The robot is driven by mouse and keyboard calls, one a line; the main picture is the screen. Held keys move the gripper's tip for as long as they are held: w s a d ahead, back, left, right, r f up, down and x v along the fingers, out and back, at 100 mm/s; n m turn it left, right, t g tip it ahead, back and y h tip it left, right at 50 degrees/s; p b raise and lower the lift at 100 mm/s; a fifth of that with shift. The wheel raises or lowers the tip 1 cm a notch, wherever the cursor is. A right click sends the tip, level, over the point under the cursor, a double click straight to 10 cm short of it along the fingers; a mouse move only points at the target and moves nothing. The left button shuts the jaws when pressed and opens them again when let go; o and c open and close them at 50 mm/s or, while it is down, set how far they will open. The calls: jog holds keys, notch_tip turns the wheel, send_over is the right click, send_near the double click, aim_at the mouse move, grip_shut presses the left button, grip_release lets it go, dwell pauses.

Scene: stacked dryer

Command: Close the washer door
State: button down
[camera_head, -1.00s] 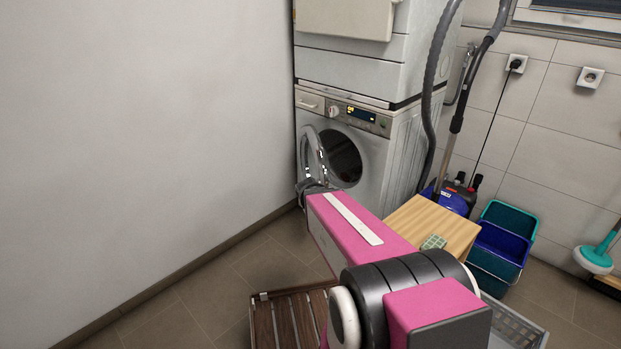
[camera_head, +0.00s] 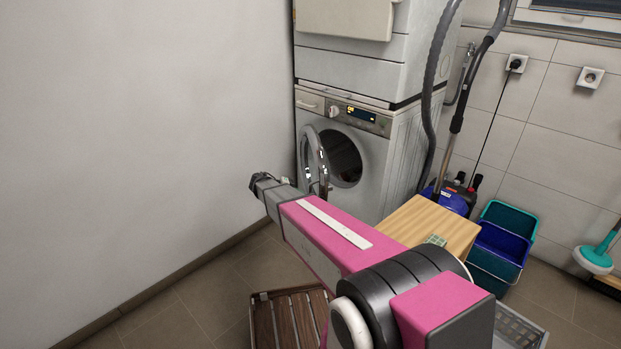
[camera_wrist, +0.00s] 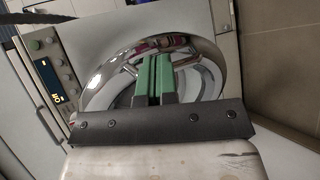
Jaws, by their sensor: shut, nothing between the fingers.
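The washer (camera_head: 378,167) is the lower machine of the stack against the back wall. Its round door (camera_head: 314,160), with a shiny chrome rim, stands swung open to the left, leaving the dark drum opening (camera_head: 343,158) exposed. In the wrist view the chrome door rim (camera_wrist: 110,78) curves behind my gripper's fingers. My gripper (camera_head: 256,181) is to the left of the door, in front of the wall. In the wrist view its green fingers (camera_wrist: 154,76) are together with nothing between them. Whether they touch the door I cannot tell.
A wooden-topped box (camera_head: 432,226) stands right of my arm, with blue and teal tubs (camera_head: 503,240) beyond it. A slatted wooden crate (camera_head: 290,318) is on the floor below my arm. A vacuum hose (camera_head: 432,90) hangs beside the washer. The left wall is close to my gripper.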

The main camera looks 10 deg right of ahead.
aim_at(316, 176)
jog(key=w+a+r+t+h, duration=0.2)
jog(key=w+a+h, duration=0.3)
jog(key=w+a, duration=0.3)
jog(key=shift+m, duration=0.3)
jog(key=d, duration=1)
jog(key=w+d, duration=0.1)
jog(key=d, duration=0.4)
jog(key=shift+d+f, duration=0.15)
jog(key=shift+d, duration=0.15)
